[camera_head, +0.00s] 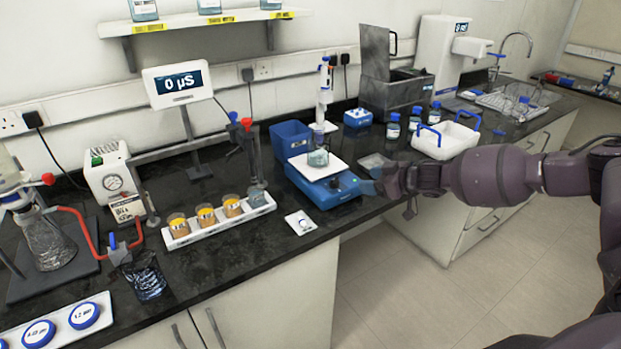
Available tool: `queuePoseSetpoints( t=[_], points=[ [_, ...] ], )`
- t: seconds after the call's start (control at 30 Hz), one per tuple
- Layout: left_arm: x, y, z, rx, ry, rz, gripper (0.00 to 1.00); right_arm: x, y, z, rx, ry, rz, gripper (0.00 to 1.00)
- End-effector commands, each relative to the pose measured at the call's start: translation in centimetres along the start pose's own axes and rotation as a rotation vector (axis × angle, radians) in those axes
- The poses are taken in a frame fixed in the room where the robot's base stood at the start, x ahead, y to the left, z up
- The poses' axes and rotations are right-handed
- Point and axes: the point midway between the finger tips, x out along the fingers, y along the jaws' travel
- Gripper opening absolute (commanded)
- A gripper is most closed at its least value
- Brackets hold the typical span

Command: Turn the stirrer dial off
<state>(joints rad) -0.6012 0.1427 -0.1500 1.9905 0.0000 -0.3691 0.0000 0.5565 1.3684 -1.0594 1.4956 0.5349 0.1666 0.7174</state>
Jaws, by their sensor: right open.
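The stirrer (320,191) is a blue unit with a white top plate, standing near the front edge of the dark bench. A small beaker (318,158) sits on its plate, with an upright pipette-like tool behind it. A small dark dial (335,184) shows on the stirrer's front face; its setting is too small to read. My right gripper (374,179) is open, just right of the stirrer and close to its right side. Whether it touches the stirrer cannot be told. My left gripper is not in view.
A white rack (180,241) with amber-filled jars stands left of the stirrer. A small white tile (300,222) lies in front. A white tray with blue handles (446,140) stands behind my right arm. A meter showing "0 µS" (178,85) stands at the back left.

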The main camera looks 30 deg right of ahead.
Motion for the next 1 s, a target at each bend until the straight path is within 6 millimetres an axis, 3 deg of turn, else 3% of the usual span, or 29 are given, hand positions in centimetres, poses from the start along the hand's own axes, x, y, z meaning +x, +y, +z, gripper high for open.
queuePoseSetpoints(
  t=[0.13, 0.37, 0.8, 1.0],
  points=[
    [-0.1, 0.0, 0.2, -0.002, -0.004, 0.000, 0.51, 0.0, -0.3, -0.7, 0.108, 0.035, -0.025, 0.58],
    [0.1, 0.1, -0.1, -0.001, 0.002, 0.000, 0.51, 1.3, -0.4, -0.8, 0.133, 0.038, -0.027, 0.58],
    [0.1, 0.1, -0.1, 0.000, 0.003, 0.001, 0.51, 8.4, -0.6, -1.1, 0.129, 0.037, -0.028, 0.58],
    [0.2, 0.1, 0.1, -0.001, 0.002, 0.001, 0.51, 10.2, -0.6, -1.1, 0.130, 0.036, -0.026, 0.58]
  ],
)
